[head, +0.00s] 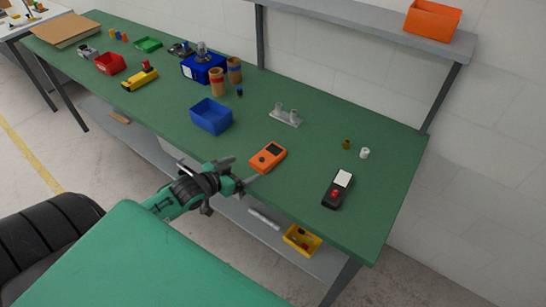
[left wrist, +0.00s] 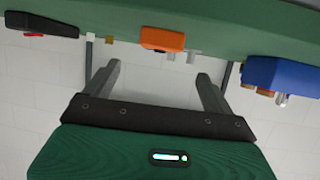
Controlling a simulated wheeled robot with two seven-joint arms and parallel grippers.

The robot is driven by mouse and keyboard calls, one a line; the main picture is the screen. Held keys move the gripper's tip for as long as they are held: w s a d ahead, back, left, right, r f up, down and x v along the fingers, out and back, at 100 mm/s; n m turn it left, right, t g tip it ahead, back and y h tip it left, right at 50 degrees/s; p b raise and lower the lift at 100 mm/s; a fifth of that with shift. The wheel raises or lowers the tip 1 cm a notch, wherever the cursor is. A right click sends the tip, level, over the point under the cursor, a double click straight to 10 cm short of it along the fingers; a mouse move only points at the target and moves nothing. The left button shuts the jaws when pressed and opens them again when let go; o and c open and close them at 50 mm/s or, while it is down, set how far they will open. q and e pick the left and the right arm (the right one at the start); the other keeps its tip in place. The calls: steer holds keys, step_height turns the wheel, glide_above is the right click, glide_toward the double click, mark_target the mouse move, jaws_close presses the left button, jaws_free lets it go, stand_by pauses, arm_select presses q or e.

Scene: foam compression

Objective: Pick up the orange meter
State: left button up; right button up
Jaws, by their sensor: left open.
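The orange meter (head: 267,157) lies flat on the green workbench (head: 300,209) near its front edge, its dark screen facing up. My left gripper (head: 243,186) is just off the front edge of the bench, close to the meter and apart from it. In the left wrist view the two fingers of the left gripper (left wrist: 158,78) are spread with nothing between them. The orange meter shows there too (left wrist: 162,39), beyond the fingertips and roughly in line with the gap. My right gripper is not in view.
A blue bin (head: 211,116) stands left of the meter. A black device with a red button (head: 338,189) lies to the right, and a grey fixture with pegs (head: 286,116) stands behind. A lower shelf holds a yellow bin (head: 302,239). The bench right around the meter is clear.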

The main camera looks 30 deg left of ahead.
mark_target(262, 159)
arm_select(q)
steer(key=p+x, duration=0.1)
steer(key=x, duration=0.5)
steer(key=shift+w+f, duration=0.2)
steer(key=shift+w, duration=0.15)
steer(key=shift+w+d+p, duration=0.1)
steer(key=shift+w+p, duration=0.35)
steer(key=p+x, duration=0.1)
steer(key=x, duration=0.2)
steer(key=shift+w+d+f+p, duration=0.15)
steer(key=shift+w+f+p, duration=0.15)
steer(key=shift+w, duration=0.3)
steer(key=c, duration=1.2)
steer(key=shift+r, duration=0.1)
